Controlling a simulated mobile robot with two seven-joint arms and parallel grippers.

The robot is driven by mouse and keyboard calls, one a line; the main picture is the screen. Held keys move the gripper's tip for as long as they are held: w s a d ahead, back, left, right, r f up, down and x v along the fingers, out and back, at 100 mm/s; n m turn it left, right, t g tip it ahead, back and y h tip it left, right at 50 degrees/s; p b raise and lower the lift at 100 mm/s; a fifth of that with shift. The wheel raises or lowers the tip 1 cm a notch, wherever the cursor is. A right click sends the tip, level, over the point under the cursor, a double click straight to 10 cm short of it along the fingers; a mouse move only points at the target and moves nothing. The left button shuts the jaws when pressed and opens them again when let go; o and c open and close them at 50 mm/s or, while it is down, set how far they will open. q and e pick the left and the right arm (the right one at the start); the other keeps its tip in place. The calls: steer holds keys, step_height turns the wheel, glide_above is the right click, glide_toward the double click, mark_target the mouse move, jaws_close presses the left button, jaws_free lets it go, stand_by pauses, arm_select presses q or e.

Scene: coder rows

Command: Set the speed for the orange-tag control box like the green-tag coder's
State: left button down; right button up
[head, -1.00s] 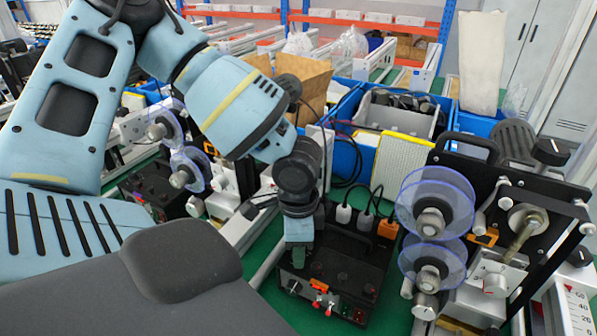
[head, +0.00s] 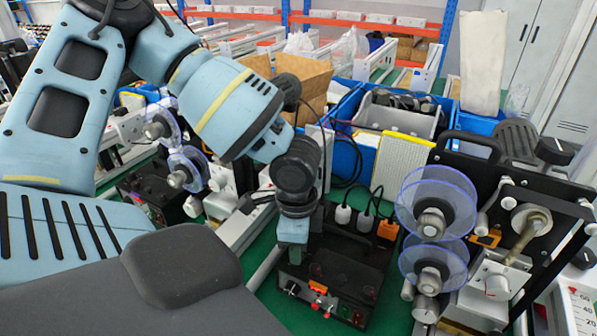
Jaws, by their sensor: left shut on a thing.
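The black control box (head: 345,262) stands low in the middle of the head view, with an orange tag (head: 318,288) on its front edge. A small knob (head: 293,288), red switches and small lamps sit on its front. My left gripper (head: 291,262) points down at the left part of the box top and is shut. What it grips is hidden behind the gripper, most likely a knob on the panel. I see no green tag. One coder with clear reels (head: 432,208) stands right of the box, another (head: 180,150) at the left. My right gripper is out of view.
Plugs and black cables (head: 352,215) rise behind the box. Blue bins (head: 350,105), one with a grey tray, and a yellow-edged pad (head: 402,160) stand farther back. A second black control box (head: 150,190) sits at the left, partly hidden by my arm.

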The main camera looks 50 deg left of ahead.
arm_select(q)
steer(key=m, duration=0.2)
steer(key=shift+f+m+b, duration=0.1)
steer(key=shift+m+b, duration=0.2)
steer(key=shift+b, duration=0.05)
steer(key=m, duration=0.3)
steer(key=shift+m, duration=0.3)
steer(key=m, duration=0.3)
steer(key=shift+b, duration=0.35)
steer(key=shift+m, duration=0.4)
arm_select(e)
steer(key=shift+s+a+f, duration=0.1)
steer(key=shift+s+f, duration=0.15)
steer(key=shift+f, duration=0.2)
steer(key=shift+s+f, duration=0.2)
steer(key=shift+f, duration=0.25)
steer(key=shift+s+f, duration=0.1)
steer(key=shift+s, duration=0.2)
arm_select(q)
steer(key=c, duration=1.2)
jaws_free()
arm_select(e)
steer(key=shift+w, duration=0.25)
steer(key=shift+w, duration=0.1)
